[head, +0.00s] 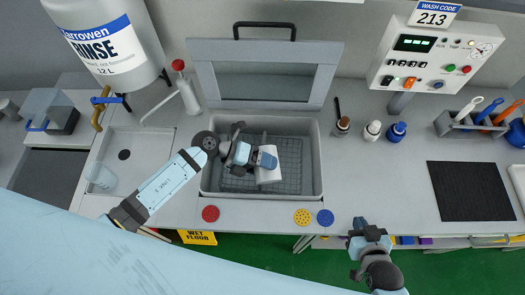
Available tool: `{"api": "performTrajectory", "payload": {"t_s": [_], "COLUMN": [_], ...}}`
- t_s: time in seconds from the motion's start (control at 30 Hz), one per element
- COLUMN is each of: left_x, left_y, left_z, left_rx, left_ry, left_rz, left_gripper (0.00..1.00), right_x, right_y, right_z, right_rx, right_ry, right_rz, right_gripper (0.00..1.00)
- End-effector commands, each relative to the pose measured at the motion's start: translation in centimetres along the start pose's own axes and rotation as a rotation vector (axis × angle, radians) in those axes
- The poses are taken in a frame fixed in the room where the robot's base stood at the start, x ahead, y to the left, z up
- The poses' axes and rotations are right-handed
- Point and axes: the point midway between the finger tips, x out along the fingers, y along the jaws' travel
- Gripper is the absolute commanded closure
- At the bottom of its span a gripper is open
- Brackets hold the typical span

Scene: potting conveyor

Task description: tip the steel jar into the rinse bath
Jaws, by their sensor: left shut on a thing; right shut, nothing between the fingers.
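The rinse bath (312,190) is a grey basin with a grid in its bottom, at the middle of the bench. Its framed lid (262,104) stands open at the back. My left gripper (266,162) is over the bath, shut on a pale grey thing (268,177), which I take to be the steel jar. The gripper hides part of it, and I cannot make out its mouth or anything coming out of it. My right gripper (368,230) is shut and empty, at the bench's front edge, right of the bath.
Several small bottles (373,130) stand right of the bath. A control panel (436,60), tool rack (470,125) and black mat (472,190) are further right.

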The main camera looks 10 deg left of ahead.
Motion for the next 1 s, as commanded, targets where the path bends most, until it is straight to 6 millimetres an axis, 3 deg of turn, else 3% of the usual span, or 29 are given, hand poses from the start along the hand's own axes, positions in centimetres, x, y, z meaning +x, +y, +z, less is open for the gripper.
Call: {"api": "performTrajectory", "payload": {"t_s": [1.0], "left_x": [0.06], "left_y": [0.14], "left_z": [0.48], "left_rx": [-0.103], "left_ry": [0.051], "left_rz": [-0.043], "left_gripper": [0.54], "right_x": [0.27], "right_y": [-0.14], "right_z": [0.21], "right_rx": [-0.001], "right_ry": [0.001], "right_rz": [-0.004], "right_gripper": [1.00]}}
